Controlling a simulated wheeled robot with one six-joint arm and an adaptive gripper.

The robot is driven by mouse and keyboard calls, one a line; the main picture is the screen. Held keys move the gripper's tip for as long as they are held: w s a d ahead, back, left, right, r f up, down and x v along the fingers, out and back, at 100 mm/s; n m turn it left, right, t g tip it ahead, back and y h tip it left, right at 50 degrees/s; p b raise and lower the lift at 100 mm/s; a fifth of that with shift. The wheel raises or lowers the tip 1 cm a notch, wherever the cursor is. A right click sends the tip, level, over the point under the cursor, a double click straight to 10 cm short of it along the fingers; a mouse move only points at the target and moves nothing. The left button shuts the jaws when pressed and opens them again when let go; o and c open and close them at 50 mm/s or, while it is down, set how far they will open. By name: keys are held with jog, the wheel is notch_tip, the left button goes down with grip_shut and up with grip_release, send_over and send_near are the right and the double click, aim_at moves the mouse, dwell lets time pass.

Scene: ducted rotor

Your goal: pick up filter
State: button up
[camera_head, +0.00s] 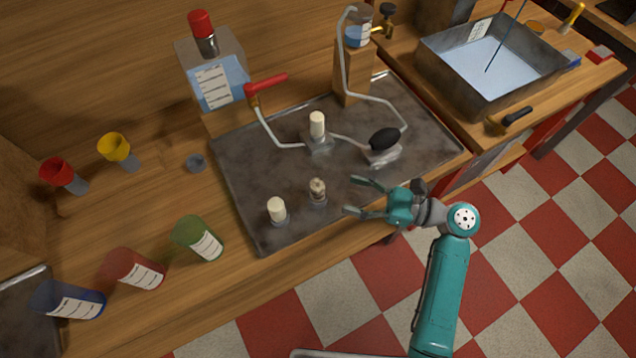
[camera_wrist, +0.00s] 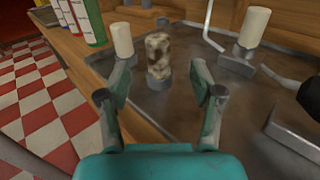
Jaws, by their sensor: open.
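Three filters show on the metal tray (camera_head: 360,160). A dirty, brown-spotted filter (camera_head: 317,189) stands upright near the tray's front. A clean white filter (camera_head: 277,209) stands to its left, and another white filter (camera_head: 317,124) stands farther back on a holder with tubing. My gripper (camera_head: 349,196) is open and empty, to the right of the spotted filter and apart from it. In the wrist view the spotted filter (camera_wrist: 158,58) is ahead, between the lines of the two fingers (camera_wrist: 160,88). The white filters also show there, left (camera_wrist: 122,40) and right (camera_wrist: 254,28).
A black-topped pump-like part (camera_head: 384,140) sits on the tray behind my gripper. A clear tank (camera_head: 215,82) with a red cap and a red-handled valve (camera_head: 266,87) stand at the back. Green (camera_head: 198,238), red (camera_head: 135,268) and blue (camera_head: 68,299) containers line the left. A water basin (camera_head: 485,65) is at right.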

aim_at(317, 184)
jog(key=shift+w+a, duration=0.25)
jog(key=shift+a, duration=1.15)
jog(key=shift+w+a, duration=0.2)
jog(key=shift+a, duration=1.25)
jog(key=shift+w+a, duration=0.25)
jog(key=shift+a, duration=1.15)
grip_shut()
